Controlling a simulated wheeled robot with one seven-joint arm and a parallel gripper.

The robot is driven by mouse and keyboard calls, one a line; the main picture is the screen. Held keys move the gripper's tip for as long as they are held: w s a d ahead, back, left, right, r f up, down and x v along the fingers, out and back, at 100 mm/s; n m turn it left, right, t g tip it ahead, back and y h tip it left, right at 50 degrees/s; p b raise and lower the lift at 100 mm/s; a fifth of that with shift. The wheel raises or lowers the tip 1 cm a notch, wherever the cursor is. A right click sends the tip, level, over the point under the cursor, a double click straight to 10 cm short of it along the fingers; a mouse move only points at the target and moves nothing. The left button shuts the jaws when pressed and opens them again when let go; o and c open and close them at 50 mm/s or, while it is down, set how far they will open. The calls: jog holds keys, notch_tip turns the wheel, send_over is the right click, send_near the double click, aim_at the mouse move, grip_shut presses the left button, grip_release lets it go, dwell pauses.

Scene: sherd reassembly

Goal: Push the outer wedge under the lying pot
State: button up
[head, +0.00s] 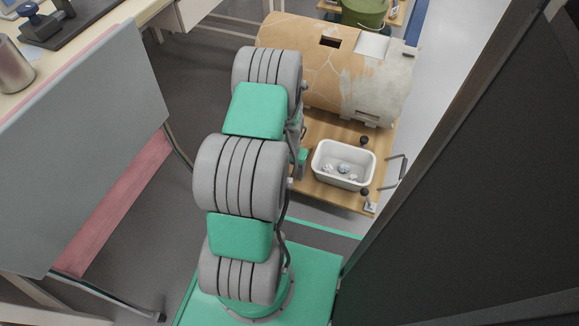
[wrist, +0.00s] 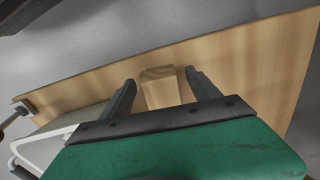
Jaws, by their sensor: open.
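The pot (head: 330,62) lies on its side on a wooden board in the head view, tan with pale patches and a dark rectangular opening. A wooden wedge (wrist: 160,92) shows in the wrist view on the board, between the two dark fingers of my gripper (wrist: 160,77). The fingers are apart, one on each side of the wedge, with gaps visible; whether either touches it I cannot tell. The pot is not visible in the wrist view. In the head view my arm hides most of my gripper and this wedge.
The wooden board (head: 325,195) carries a white tub (head: 342,165) with sherds, right of my arm; the tub's edge also shows lower left in the wrist view. Dark knobs and a handle stand at the board's right edge. A green bucket (head: 364,12) is behind the pot.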

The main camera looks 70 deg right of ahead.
jog(key=shift+f, duration=0.15)
jog(key=shift+c, duration=0.3)
jog(key=c, duration=1.5)
